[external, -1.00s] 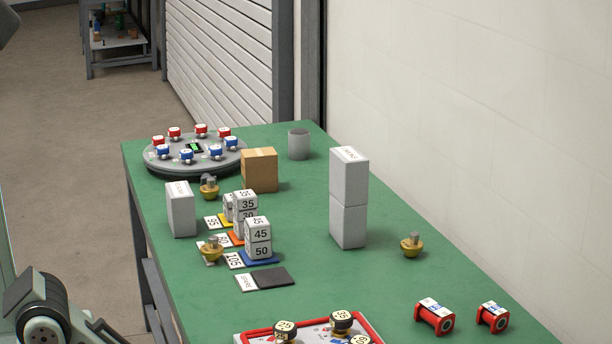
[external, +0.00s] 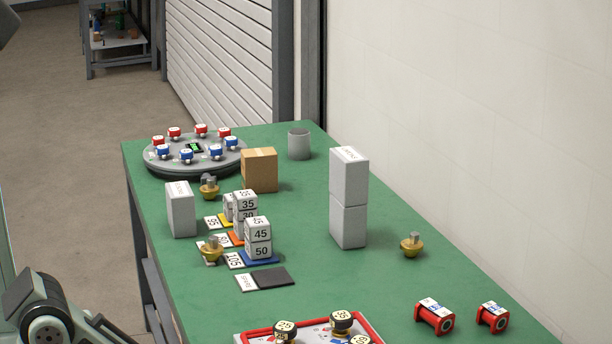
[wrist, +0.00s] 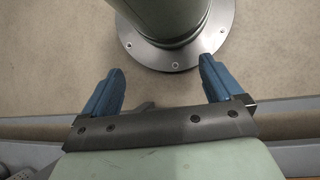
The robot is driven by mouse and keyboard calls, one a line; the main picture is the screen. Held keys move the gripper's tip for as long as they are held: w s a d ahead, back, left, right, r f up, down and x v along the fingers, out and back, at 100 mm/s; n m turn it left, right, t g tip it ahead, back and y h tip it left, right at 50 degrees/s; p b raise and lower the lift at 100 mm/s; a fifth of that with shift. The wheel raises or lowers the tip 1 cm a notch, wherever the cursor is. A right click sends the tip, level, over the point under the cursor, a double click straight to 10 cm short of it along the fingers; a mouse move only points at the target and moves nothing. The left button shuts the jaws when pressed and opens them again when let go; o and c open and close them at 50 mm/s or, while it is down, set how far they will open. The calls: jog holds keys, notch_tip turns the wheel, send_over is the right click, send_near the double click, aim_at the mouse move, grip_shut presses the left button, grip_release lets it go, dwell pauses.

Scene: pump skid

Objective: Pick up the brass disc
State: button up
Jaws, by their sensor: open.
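Three brass round pieces with grey knobs stand on the green table in the external view. One brass piece (external: 411,250) is at the right, one brass piece (external: 209,192) is near the round turntable, and one brass piece (external: 211,254) is by the number cards. I cannot tell which one is the brass disc. My gripper (wrist: 162,70) shows in the wrist view, its two blue fingers wide apart and empty. It is over the floor and a round metal base plate, away from the table top. The fingers are out of the external view.
Stacked grey blocks (external: 348,195) stand tall mid-table. A cardboard box (external: 259,170), grey cup (external: 299,144), turntable (external: 170,164) and grey block (external: 181,210) are farther back. Red spools (external: 434,318) and a red-rimmed tray (external: 262,331) are at the front.

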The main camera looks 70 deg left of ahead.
jog(key=w+a+r+n+t+h, duration=0.1)
jog(key=w+a+r+n+t, duration=0.45)
jog(key=a, duration=0.75)
jog(key=w+a+r+n+t, duration=0.15)
jog(key=a+r+n, duration=0.25)
jog(key=a+n, duration=0.7)
jog(key=w+a+r+n+t+h, duration=0.15)
jog(key=a+r+n+t, duration=0.3)
jog(key=a, duration=1.15)
jog(key=s+a+r+n+t+y, duration=0.1)
jog(key=s+a+r+n+y, duration=0.15)
jog(key=a+r+n, duration=0.45)
jog(key=s+a+r+n+t+y, duration=0.1)
jog(key=s+a+r+n+y, duration=0.15)
jog(key=a+n, duration=0.45)
jog(key=s+a+r+n+t+y, duration=0.15)
jog(key=s+a+r+n, duration=0.35)
jog(key=a, duration=0.5)
jog(key=w+d+r+m+g+h, duration=0.35)
jog(key=d+r+m, duration=0.25)
jog(key=d+r, duration=0.55)
notch_tip(320, 180, up, 15)
jog(key=m+g, duration=0.5)
jog(key=m, duration=1.4)
send_over(210, 239)
jog(key=shift+y, duration=0.45)
jog(key=shift+a+f, duration=0.1)
jog(key=shift+f, duration=6.25)
